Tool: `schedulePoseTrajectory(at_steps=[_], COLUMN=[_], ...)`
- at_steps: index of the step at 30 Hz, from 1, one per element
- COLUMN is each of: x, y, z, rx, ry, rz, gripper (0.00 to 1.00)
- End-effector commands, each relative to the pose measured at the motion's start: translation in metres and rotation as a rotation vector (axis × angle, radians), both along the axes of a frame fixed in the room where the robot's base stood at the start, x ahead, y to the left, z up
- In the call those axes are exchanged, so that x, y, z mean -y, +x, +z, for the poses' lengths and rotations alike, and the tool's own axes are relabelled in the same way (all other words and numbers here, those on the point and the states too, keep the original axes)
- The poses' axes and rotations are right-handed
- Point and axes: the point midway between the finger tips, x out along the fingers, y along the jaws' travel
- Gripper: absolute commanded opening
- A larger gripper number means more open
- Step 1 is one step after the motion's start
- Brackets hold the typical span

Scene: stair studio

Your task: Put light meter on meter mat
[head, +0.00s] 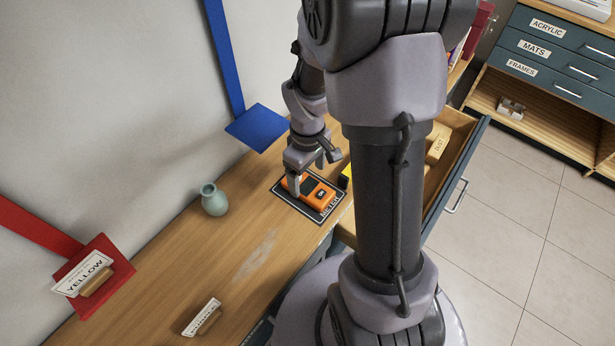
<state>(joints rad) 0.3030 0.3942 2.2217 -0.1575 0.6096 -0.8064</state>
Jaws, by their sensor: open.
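The light meter (322,193) is an orange block with a dark face. It lies on the dark meter mat (329,212), which has a white border and the word METER along its near edge. The mat lies on the wooden bench top. My gripper (308,180) points down over the left part of the meter, with its fingers apart. Its fingers and wrist hide part of the meter. I cannot tell whether a finger touches the meter.
A green vase (214,199) stands left of the mat. A card in a wooden holder (203,317) is at the near edge, and a YELLOW card (86,278) sits on a red plate. A blue plate (258,128) is behind. An open drawer (462,150) is at right, partly hidden by my arm.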

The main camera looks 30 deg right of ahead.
Motion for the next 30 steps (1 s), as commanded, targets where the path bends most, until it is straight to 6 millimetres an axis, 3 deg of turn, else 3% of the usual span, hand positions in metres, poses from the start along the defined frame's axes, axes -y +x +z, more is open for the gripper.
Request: schedulePoseTrajectory(at_steps=[1,3,6,13,17,21,25,30], x=[0.0,0.0,0.0,-0.006,-0.042,-0.092,-0.125,-0.144], y=[0.001,0.001,0.001,0.0,-0.012,-0.05,-0.086,-0.111], z=[0.024,0.044,0.067,0.099,0.158,0.22,0.25,0.263], rx=[0.005,0.004,0.004,0.026,0.149,0.302,0.39,0.428], ry=[-0.001,-0.001,-0.002,-0.001,0.02,0.123,0.244,0.343], rz=[0.0,-0.001,0.0,-0.029,-0.191,-0.428,-0.593,-0.698], gripper=[0.81,0.81,0.81,0.81,0.81,0.81,0.81,0.81])
